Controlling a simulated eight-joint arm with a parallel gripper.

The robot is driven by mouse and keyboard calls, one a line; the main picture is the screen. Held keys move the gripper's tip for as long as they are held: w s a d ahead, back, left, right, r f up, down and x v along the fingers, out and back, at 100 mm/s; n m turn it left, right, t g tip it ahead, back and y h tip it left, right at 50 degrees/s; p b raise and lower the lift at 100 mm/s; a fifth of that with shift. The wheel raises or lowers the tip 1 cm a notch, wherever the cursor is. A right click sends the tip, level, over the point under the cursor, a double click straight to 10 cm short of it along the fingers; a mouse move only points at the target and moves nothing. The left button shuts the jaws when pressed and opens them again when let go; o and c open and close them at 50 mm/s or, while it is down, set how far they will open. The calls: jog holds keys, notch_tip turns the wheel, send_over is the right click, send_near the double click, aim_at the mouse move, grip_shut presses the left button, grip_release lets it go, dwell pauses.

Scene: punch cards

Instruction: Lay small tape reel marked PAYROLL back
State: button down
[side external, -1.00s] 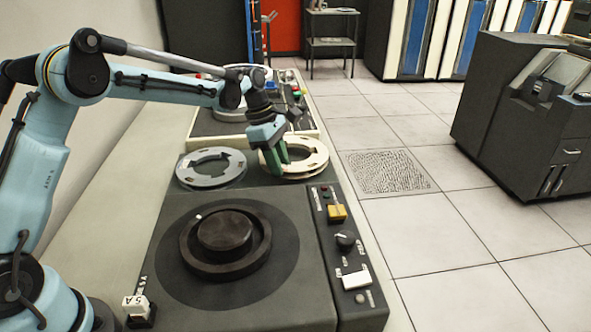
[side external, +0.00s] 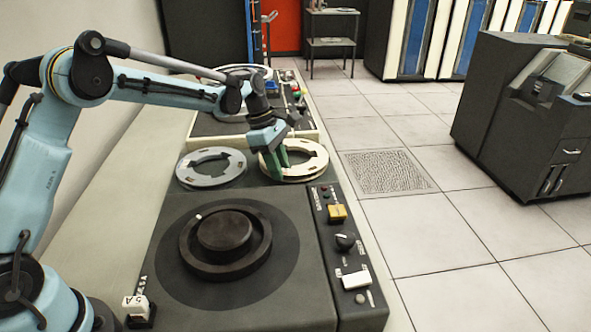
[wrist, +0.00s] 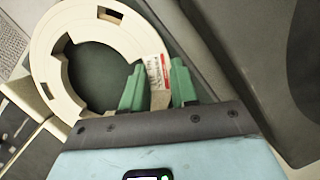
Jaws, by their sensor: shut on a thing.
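A cream tape reel (side external: 313,157) lies at the far right of the dark tape deck, next to a grey reel. My gripper (side external: 277,163) reaches down at its left side. In the wrist view the cream reel (wrist: 59,38) shows as a ring with a wide hole. My gripper's green fingers (wrist: 158,86) are shut on its rim, one on each side of a white and red label (wrist: 157,72). The label's print is too small to read. I cannot tell whether the reel is raised off the deck.
A grey reel (side external: 211,168) lies to the left. A dark round hub (side external: 225,237) stands on the near deck. A control strip with a yellow button (side external: 337,213), knob and white switch runs along the right. Another unit with a reel stands behind.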

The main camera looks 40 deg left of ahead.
jog(key=shift+f, duration=0.55)
jog(key=c, duration=0.8)
grip_release()
jog(key=c, duration=0.3)
jog(key=shift+c, duration=0.2)
jog(key=shift+r, duration=0.1)
jog(key=shift+r, duration=4.45)
